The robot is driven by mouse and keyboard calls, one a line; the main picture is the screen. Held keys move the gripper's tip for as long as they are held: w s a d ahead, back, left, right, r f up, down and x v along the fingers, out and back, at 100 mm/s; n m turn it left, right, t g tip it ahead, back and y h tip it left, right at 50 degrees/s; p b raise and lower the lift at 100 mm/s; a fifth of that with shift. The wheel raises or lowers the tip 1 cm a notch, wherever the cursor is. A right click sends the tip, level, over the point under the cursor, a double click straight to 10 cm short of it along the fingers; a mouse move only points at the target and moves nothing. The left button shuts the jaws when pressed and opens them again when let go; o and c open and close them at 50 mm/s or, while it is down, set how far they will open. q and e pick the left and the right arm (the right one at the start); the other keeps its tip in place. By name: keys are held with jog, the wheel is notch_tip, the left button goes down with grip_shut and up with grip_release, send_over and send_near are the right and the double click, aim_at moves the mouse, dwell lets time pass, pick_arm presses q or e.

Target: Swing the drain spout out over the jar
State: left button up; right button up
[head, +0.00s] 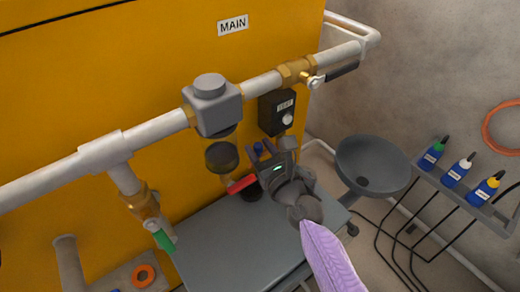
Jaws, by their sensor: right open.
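A red bar (242,184), which may be the spout or its handle, sticks out below the grey filter unit and its dark bowl (222,157). My right gripper (273,151) is open, just right of the red bar, with its fingers pointing up toward the pipework. I cannot tell whether it touches the bar. A dark round thing (252,194), possibly the jar, sits on the grey bench top (225,250) under the red bar and is partly hidden by it and by my gripper. My left gripper is not in view.
A white pipe (160,127) with a grey block (212,104) crosses the yellow tank above. A black box (277,112) hangs close above my gripper. A brass valve (145,203) with a green handle is at left. A grey bowl (373,165) and bottles (457,170) stand right.

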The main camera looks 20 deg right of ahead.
grip_shut()
dwell(1.0)
dwell(0.4)
